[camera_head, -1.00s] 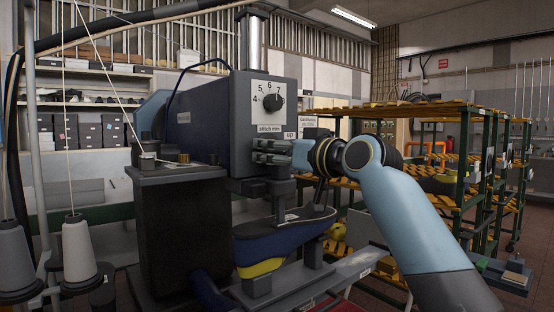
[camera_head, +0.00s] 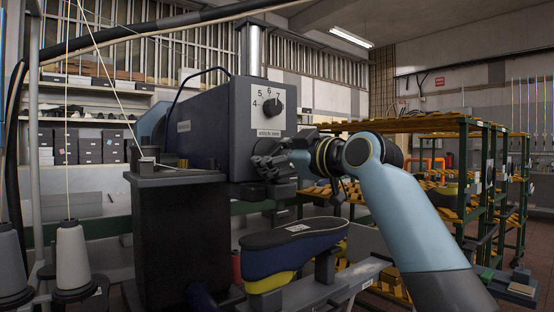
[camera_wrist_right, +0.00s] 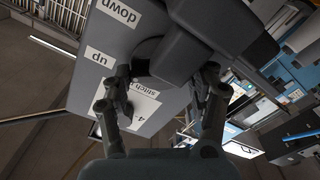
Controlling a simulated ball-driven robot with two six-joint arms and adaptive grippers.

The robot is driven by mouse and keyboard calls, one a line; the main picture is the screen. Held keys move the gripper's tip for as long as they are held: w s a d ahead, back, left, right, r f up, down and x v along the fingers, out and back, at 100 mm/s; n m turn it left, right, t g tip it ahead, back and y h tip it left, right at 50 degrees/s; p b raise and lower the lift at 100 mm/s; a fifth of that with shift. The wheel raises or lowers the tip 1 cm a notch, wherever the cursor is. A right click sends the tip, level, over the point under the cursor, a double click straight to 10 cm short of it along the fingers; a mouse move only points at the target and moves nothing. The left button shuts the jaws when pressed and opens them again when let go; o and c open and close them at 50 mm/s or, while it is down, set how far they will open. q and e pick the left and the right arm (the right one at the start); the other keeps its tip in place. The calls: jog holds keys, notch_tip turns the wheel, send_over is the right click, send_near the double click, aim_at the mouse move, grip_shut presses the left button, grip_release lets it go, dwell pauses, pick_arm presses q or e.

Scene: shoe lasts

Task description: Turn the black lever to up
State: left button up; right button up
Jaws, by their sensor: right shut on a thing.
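A dark grey stitching machine (camera_head: 210,130) with a numbered dial (camera_head: 272,106) fills the middle of the head view. My right gripper (camera_head: 266,164) is at its front face, below the dial, and is tilted. In the wrist view its two fingers (camera_wrist_right: 165,78) close around a dark part, which looks like the black lever (camera_wrist_right: 166,70). My left gripper is out of view.
A blue and yellow shoe last (camera_head: 290,250) stands below the gripper on a metal support. Thread cones (camera_head: 72,262) stand at left. Green racks with orange shelves (camera_head: 440,125) stand at right behind my arm.

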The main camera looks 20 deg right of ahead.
dwell(0.5)
jog(key=o, duration=1.2)
jog(key=v, duration=1.2)
